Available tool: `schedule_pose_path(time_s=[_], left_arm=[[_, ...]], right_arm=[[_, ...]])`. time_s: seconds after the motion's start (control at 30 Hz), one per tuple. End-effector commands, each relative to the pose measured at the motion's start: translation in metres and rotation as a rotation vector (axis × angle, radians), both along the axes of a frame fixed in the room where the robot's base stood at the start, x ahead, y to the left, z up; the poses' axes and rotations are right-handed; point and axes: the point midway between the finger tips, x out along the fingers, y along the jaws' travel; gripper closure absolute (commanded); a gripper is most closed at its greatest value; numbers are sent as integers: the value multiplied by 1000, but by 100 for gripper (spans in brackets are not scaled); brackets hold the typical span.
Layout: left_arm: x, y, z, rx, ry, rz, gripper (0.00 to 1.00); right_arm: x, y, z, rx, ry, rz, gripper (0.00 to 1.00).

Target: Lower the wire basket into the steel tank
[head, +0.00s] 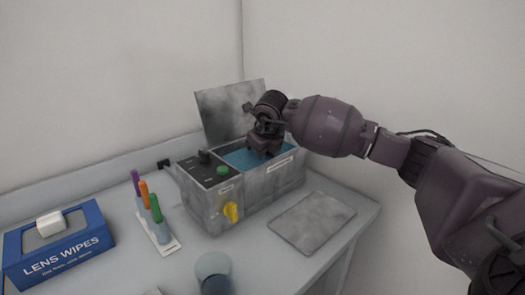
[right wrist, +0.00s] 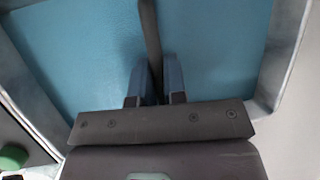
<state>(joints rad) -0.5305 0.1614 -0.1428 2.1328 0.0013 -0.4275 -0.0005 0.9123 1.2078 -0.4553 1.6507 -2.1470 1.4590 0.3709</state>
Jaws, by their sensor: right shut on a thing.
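The steel tank (head: 245,208) stands on the bench, with blue liquid (head: 238,160) in its open basin. Its lid (head: 222,112) stands raised at the back. My right gripper (head: 264,146) is over the basin, pointing down. In the right wrist view its fingers (right wrist: 156,80) are shut on a dark bar (right wrist: 149,28), which looks like the handle of the wire basket. The bar runs across the blue liquid, which fills the view between the tank walls (right wrist: 283,55). The basket's mesh does not show in either view, so its depth cannot be told. My left gripper is not in view.
The tank's front has a yellow knob (head: 231,212) and its panel a green button (head: 223,171). A flat grey plate (head: 314,220) lies to its right. To the left are a rack (head: 165,241) of coloured tubes and a blue lens wipes box (head: 62,256). A cup (head: 212,267) stands in front.

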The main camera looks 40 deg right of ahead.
Motion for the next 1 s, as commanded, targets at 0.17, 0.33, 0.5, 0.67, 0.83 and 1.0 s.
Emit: schedule_pose_path(time_s=[0.17,0.33,0.5,0.67,0.83,1.0], left_arm=[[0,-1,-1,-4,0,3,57],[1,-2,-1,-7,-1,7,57],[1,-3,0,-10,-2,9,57],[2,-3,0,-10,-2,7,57],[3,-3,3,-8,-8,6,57],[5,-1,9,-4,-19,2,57]], right_arm=[[0,0,-1,-1,-2,0,100],[0,0,-2,0,-2,0,75],[0,0,-2,0,-2,0,58],[0,0,-3,0,1,0,58],[0,0,4,-1,-2,0,58],[0,0,16,0,-4,-1,58]])
